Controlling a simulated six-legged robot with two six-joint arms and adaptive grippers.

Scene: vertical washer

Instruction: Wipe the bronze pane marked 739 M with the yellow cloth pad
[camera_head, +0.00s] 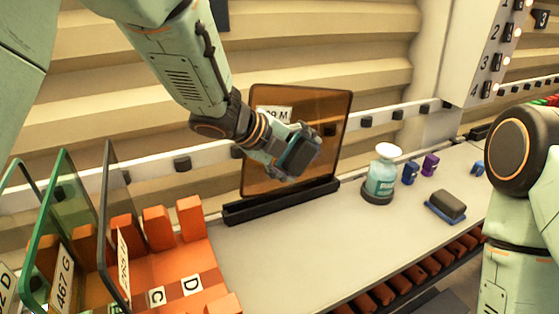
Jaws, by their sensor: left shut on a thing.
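The bronze pane (318,108) stands upright in a black holder (285,203) on the grey counter. Its white label (279,113) ends in "9 M"; the front of the label is hard to read. My left gripper (300,152) is in front of the pane's lower middle, shut and seen from its back. The gripper body hides what it grips and any contact with the glass. The yellow cloth pad shows nowhere else, so I take it as the hidden thing in the grip. My right arm stands at the right edge, its gripper out of view.
An orange rack (190,262) at lower left holds several upright panes, one green-edged and marked 467 G (64,278). A teal bottle (381,178), small blue and purple items (430,165) and a dark block on a blue base (447,208) stand right of the pane. The front counter is clear.

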